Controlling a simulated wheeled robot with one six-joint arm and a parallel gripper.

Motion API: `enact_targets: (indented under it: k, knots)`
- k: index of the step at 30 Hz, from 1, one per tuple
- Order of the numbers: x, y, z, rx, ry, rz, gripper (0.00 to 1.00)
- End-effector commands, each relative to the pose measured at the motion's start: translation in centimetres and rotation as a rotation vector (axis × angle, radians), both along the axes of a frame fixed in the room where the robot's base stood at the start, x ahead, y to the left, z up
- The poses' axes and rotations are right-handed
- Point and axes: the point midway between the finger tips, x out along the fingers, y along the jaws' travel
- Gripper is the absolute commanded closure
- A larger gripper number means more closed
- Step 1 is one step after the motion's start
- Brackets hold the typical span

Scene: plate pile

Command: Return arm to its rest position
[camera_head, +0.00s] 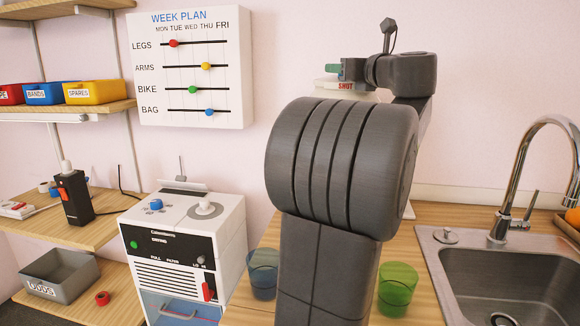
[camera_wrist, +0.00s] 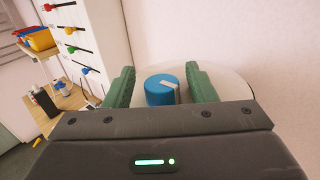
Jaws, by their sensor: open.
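My arm (camera_head: 340,180) stands raised in the middle of the head view and hides much of the counter. My gripper (camera_head: 334,70) shows small at its far end, just above a white object with a "SHOT" label (camera_head: 346,86). In the wrist view my gripper (camera_wrist: 158,74) has its two green fingers spread apart with nothing held. A blue knob (camera_wrist: 160,92) with a pale pointer shows between the fingers, on a round pale top (camera_wrist: 233,88). The fingers appear clear of the knob; the depth between them is hard to judge.
A blue cup (camera_head: 262,275) and a green cup (camera_head: 397,290) stand either side of my arm. A sink (camera_head: 455,265) with a tall tap (camera_head: 520,165) is on the right. A white machine (camera_head: 185,245) and shelves are left; a week-plan board (camera_head: 190,65) hangs above.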

Motion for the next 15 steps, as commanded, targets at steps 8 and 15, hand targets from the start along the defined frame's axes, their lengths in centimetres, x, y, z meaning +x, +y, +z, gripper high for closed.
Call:
enact_targets:
  k: [8,15]
  knots:
    - [-0.05,0.13,-0.21,0.000,0.001,-0.158,0.49]
    - [0.02,0.12,-0.15,-0.001,0.004,-0.294,0.49]
